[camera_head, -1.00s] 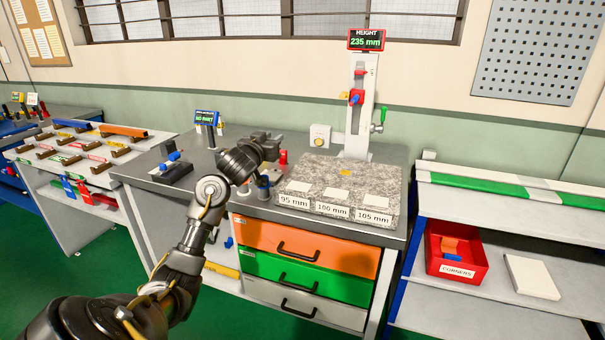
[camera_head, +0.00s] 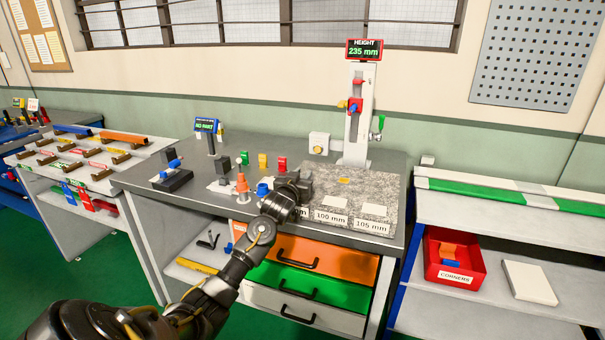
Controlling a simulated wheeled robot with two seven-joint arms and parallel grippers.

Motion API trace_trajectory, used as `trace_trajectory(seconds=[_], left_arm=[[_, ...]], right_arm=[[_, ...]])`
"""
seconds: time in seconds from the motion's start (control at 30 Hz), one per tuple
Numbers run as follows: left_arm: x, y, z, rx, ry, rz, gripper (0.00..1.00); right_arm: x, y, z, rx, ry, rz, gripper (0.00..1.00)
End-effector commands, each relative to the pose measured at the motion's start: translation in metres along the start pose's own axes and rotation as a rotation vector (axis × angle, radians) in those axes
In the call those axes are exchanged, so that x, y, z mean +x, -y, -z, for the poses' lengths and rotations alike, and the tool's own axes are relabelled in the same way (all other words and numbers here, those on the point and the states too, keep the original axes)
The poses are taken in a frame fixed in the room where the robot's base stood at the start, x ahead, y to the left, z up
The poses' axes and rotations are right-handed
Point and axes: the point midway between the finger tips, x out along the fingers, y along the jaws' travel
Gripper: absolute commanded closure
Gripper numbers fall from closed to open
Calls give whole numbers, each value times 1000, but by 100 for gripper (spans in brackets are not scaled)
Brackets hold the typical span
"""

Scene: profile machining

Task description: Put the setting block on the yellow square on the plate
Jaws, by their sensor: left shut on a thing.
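The grey granite plate (camera_head: 385,196) lies on the bench's right part. A small yellow square (camera_head: 343,181) is on its top, bare, toward the back. My left gripper (camera_head: 304,185) is over the plate's left end, left of the yellow square. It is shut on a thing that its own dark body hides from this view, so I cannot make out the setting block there. How high it is above the plate cannot be told. My right gripper is not in view.
The height gauge (camera_head: 359,115) stands behind the plate, its display reading 235 mm. White pads marked 100 mm (camera_head: 331,198) and 105 mm (camera_head: 375,210) are empty; the 95 mm one is mostly hidden.

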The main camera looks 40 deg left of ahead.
Motion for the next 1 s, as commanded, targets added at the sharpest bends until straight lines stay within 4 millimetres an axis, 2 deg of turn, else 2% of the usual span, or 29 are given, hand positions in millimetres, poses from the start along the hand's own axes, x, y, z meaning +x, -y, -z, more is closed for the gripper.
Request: trace_trajectory(seconds=[0.4,0.43,0.57,0.87,1.0], left_arm=[[0,0,-6,-1,-3,0,100],[0,0,-6,0,-1,0,70],[0,0,-6,0,-1,0,53],[0,0,-6,0,-1,0,51],[0,0,-11,2,-2,0,51]], right_arm=[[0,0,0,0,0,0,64],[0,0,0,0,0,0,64],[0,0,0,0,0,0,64],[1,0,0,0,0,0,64],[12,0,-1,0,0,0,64]])
